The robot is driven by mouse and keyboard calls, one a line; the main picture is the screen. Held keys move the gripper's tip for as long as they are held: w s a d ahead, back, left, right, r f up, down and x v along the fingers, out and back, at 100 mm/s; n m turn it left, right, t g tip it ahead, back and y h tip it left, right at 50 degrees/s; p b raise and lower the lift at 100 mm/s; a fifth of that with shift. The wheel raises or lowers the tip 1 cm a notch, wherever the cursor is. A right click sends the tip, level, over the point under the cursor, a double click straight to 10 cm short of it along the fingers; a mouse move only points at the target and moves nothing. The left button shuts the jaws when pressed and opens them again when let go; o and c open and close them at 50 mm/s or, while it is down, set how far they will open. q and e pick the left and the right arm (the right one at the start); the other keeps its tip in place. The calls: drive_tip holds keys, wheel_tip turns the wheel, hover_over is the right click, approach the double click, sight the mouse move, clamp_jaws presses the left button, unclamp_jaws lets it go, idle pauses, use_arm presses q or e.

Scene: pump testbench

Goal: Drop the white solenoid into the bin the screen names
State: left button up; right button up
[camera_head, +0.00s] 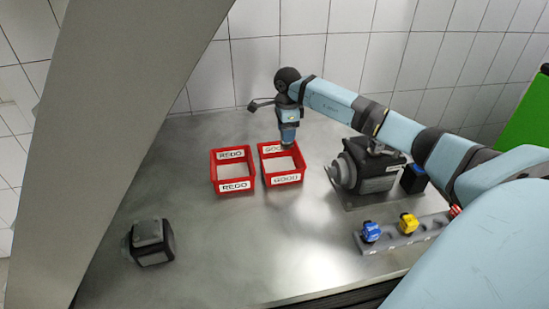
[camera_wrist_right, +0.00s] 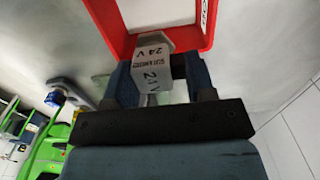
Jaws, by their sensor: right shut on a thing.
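The white solenoid (camera_wrist_right: 152,66), printed "24 V", is between the fingers of my right gripper (camera_wrist_right: 157,82) in the right wrist view. My right gripper (camera_head: 288,143) is shut on it. In the head view the gripper points down at the back part of the red GOOD bin (camera_head: 299,167), and the solenoid cannot be made out there. The red REDO bin (camera_head: 214,174) stands just left of the GOOD bin. A bright green panel (camera_head: 530,118), perhaps the screen, is cut off at the right edge; no text is readable on it. My left gripper is not in view.
A dark pump (camera_head: 372,172) stands right of the bins. A grey rack (camera_head: 408,234) at the front right holds a blue (camera_head: 371,231) and a yellow part (camera_head: 408,222). A dark block (camera_head: 150,242) lies at the front left. The table (camera_head: 270,235) is clear before the bins.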

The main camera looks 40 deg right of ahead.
sight(286, 145)
drive_tip(key=shift+s+f+b, duration=0.2)
drive_tip(key=shift+f+b, duration=0.15)
drive_tip(key=shift+f, duration=0.4)
wheel_tip(286, 145, down, 3)
drive_tip(key=shift+f+b, duration=0.1)
drive_tip(key=shift+b, duration=0.7)
drive_tip(key=shift+f+b, duration=0.3)
drive_tip(key=shift+f, duration=0.25)
drive_tip(key=o, duration=1.1)
wheel_tip(286, 145, up, 14)
drive_tip(key=shift+f+b, duration=0.1)
drive_tip(key=shift+b, duration=0.55)
